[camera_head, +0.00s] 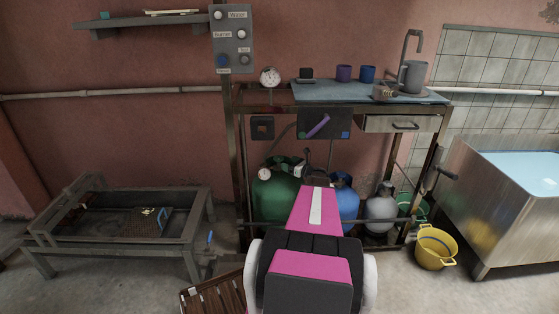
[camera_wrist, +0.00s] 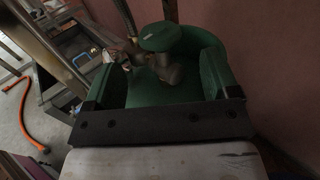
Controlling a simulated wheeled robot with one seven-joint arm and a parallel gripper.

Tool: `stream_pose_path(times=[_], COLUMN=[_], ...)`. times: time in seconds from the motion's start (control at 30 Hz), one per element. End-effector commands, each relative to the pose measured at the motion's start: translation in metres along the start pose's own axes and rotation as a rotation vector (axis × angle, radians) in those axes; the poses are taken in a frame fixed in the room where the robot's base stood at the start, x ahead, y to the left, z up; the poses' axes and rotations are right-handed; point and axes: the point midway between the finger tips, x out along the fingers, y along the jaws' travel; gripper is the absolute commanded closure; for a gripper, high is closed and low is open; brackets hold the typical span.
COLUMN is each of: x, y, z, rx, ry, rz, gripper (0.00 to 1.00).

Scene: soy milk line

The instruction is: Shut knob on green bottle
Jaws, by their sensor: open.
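The green bottle (camera_head: 272,197) stands on the floor under the bench, left of my arm in the head view. In the wrist view the green bottle (camera_wrist: 180,93) fills the middle. Its round green knob (camera_wrist: 160,37) sits on a dull metal valve (camera_wrist: 167,70). My gripper (camera_wrist: 159,62) is open, with its jaws spread to the left and right of the valve area. The knob appears just beyond the jaws, with no contact visible. In the head view my own arm hides the gripper and part of the bottle.
A blue bottle (camera_head: 346,203) and a grey bottle (camera_head: 381,211) stand to the right. The bench (camera_head: 340,91) is above, with a purple lever (camera_head: 318,126) on its front. A yellow bucket (camera_head: 434,247) stands at right. In the wrist view an orange hose (camera_wrist: 24,118) lies at left.

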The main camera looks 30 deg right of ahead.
Motion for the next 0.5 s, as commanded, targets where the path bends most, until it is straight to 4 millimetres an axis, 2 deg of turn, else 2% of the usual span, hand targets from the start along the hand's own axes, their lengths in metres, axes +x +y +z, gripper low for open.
stream_pose_path(times=[0.03, 0.2, 0.4, 0.5], x=[0.012, 0.042, 0.066, 0.072], y=[-0.001, -0.001, -0.001, -0.001], z=[-0.001, -0.001, 0.000, 0.000], rx=[0.000, -0.001, -0.001, -0.001], ry=[-0.001, 0.000, -0.001, -0.001], rz=[0.003, 0.002, 0.000, -0.001], gripper=[0.19, 0.19, 0.19, 0.19])
